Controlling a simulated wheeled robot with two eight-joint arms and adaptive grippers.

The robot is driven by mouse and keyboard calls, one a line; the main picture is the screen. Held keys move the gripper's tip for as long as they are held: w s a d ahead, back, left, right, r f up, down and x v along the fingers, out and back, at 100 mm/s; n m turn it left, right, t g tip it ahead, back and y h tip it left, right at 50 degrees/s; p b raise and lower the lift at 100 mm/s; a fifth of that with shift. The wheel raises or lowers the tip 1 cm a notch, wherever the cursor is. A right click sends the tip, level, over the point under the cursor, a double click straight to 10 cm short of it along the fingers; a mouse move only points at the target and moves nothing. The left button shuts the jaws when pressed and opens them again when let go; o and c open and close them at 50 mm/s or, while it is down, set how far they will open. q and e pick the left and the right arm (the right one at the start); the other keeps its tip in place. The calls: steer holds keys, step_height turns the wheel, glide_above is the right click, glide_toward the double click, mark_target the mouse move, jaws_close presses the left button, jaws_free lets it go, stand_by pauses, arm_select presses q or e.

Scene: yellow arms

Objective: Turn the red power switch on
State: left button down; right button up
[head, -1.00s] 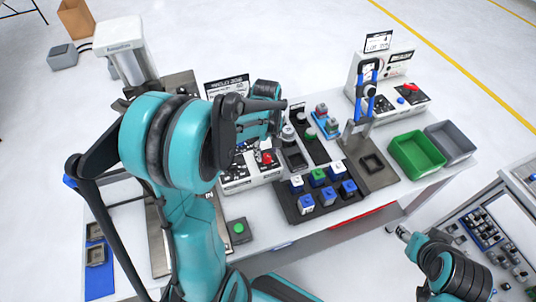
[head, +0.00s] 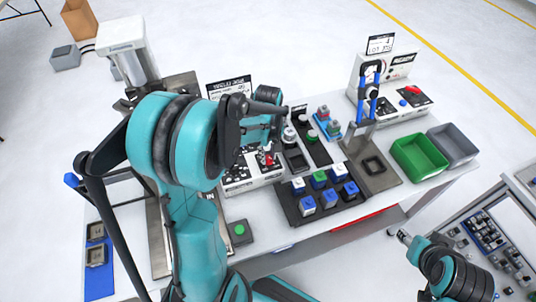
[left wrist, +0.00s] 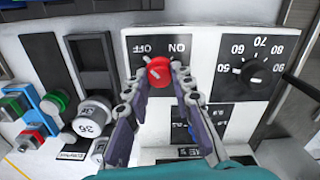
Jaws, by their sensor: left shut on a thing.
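The red power switch (left wrist: 159,72) is a round red knob on a dark plate with ON and OFF lettering, upside down in the left wrist view. Its pale pointer mark is too small to read surely. My left gripper (left wrist: 160,84) is shut on the knob, one finger at each side. In the head view the switch (head: 268,160) is a small red spot on the white control box (head: 250,176), and my left gripper (head: 270,146) reaches it from above, partly hidden by my arm. My right gripper (head: 399,236) is small at the lower right, away from the table; its opening is unclear.
A numbered black dial (left wrist: 252,71) is beside the switch plate. Weights and coloured blocks stand close by on the other side. In the head view a black tray (head: 293,211) of blocks, a green bin (head: 420,158) and a grey bin (head: 452,145) stand to the right.

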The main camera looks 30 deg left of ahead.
arm_select(q)
steer(key=m, duration=0.8)
steer(key=shift+m, duration=0.4)
steer(key=m, duration=0.4)
steer(key=shift+d+b, duration=0.1)
steer(key=shift+b, duration=0.2)
steer(key=shift+m, duration=2.5)
steer(key=c, duration=1.3)
jaws_free()
